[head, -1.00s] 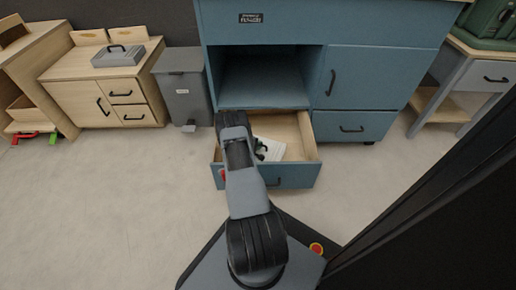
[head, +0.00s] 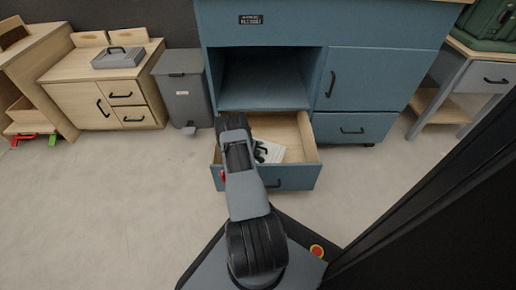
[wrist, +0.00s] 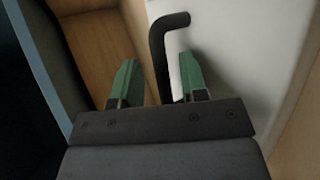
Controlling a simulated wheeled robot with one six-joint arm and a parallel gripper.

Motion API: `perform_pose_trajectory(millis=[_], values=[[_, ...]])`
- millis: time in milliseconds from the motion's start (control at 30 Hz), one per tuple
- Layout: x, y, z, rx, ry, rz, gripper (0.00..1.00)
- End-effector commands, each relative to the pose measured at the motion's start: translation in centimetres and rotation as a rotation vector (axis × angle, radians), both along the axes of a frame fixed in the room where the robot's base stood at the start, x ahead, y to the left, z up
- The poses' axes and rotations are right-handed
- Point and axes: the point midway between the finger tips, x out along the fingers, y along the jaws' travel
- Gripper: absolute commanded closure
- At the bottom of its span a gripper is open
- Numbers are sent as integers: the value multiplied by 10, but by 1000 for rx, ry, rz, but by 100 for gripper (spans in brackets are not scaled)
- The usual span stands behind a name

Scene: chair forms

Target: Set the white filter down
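The white filter (wrist: 222,45) is a flat white panel with a black bent handle (wrist: 167,50). It lies inside the open drawer (head: 300,128), and in the head view a white part of it (head: 275,153) shows beside my arm. My gripper (wrist: 158,82) is open, its two green fingers well apart. The lower end of the handle lies between the fingers, nearer the right one, with a gap on the left. In the head view my arm hides part of the filter and drawer.
The drawer belongs to a blue cabinet (head: 372,80) with an empty open shelf above it. Drawer walls stand close around the gripper. A grey bin (head: 184,92) stands left of the cabinet. The floor (head: 100,210) at left is clear.

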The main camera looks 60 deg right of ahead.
Motion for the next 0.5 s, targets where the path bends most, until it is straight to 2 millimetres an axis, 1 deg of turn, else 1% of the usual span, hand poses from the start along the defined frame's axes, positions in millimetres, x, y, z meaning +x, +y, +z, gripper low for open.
perform_pose_trajectory(millis=[100, 300, 500], values=[[1, 11, 12, 1, 2, 0, 60], [0, 35, 29, 1, 1, -6, 60], [0, 51, 37, 2, 1, -12, 60]])
